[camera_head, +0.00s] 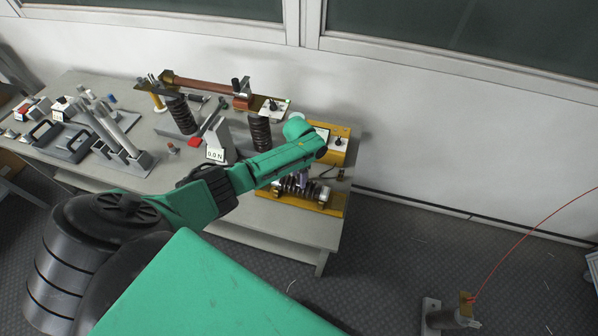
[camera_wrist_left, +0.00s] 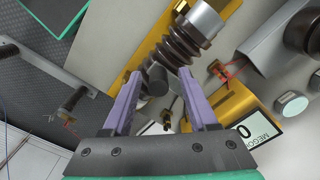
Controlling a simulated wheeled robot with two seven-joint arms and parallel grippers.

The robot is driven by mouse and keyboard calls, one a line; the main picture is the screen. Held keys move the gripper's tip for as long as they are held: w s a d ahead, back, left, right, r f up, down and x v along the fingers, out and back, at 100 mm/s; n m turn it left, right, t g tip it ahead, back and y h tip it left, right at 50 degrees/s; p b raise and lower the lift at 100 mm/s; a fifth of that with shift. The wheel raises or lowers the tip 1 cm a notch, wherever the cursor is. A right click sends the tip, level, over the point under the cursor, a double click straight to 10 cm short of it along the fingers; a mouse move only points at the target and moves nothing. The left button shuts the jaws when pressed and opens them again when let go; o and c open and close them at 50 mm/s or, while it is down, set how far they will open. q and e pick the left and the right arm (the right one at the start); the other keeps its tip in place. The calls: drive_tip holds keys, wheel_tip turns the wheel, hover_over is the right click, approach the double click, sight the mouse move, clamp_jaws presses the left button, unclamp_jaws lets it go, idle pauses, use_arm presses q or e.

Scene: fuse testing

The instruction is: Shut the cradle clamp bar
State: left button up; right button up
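The cradle has a yellow base (camera_head: 328,207) at the table's right front corner, with a brown ribbed insulator (camera_head: 300,190) lying along it. The insulator shows large in the left wrist view (camera_wrist_left: 180,48), with a grey metal end cap. A short dark cylinder (camera_wrist_left: 157,82) on a grey bar sits near its lower end and looks like the clamp bar's grip. My left gripper (camera_wrist_left: 160,76) is open, with one purple finger on each side of this cylinder; I cannot tell whether they touch it. In the head view, my left arm partly hides the gripper (camera_head: 303,181) and cradle. My right gripper is out of view.
A yellow meter (camera_head: 337,147) stands just behind the cradle. A force-readout post (camera_head: 218,142) and ribbed posts under a copper-coloured tube (camera_head: 205,86) stand to the left. A grey rack (camera_head: 128,160) is farther left. The floor right of the table is mostly free.

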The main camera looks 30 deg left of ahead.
use_arm(q)
wheel_tip(320, 180, up, 15)
drive_tip(key=shift+f, duration=0.2)
idle(0.5)
